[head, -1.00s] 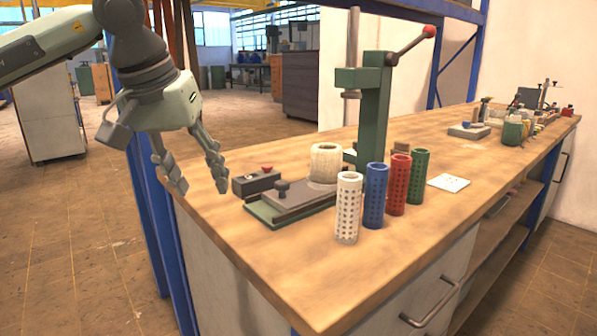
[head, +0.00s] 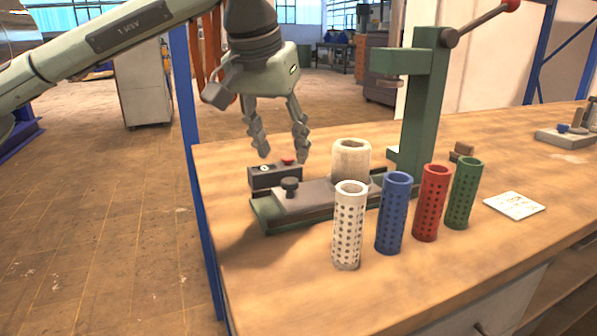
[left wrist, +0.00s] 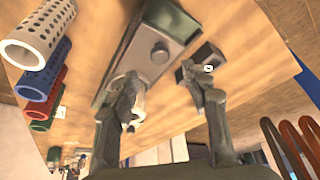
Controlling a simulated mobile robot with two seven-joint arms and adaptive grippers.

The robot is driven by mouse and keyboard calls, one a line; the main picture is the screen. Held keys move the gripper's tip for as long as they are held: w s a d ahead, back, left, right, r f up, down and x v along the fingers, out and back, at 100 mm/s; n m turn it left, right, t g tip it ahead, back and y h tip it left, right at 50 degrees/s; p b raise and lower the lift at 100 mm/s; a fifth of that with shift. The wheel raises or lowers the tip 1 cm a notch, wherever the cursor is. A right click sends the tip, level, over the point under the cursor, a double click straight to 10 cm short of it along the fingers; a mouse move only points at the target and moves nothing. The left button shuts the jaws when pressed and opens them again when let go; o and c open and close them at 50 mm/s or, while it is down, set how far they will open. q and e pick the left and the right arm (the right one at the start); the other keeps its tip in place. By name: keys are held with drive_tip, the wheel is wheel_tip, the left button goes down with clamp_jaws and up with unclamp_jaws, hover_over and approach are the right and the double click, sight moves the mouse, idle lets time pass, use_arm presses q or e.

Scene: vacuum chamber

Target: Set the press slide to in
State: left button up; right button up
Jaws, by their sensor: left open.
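The press slide (head: 310,196) is a grey plate with a dark knob (head: 290,187) at its left end, lying on the green press base (head: 264,217). A pale hollow cylinder (head: 350,160) stands at the slide's right part. The green press column (head: 424,110) rises behind it. My left gripper (head: 282,158) is open and empty, above and behind the knob, with its fingers pointing down. In the left wrist view the slide (left wrist: 146,72) and knob (left wrist: 160,52) lie beyond the fingers (left wrist: 160,85). My right gripper is not in view.
A dark control box (head: 274,175) with a red button sits behind the slide. White (head: 348,225), blue (head: 394,212), red (head: 431,203) and green (head: 463,193) perforated tubes stand in front. A white card (head: 514,205) lies right. The bench's front left is clear.

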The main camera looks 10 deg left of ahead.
sight(289, 180)
use_arm(q)
drive_tip(key=x, duration=0.7)
clamp_jaws()
idle(0.3)
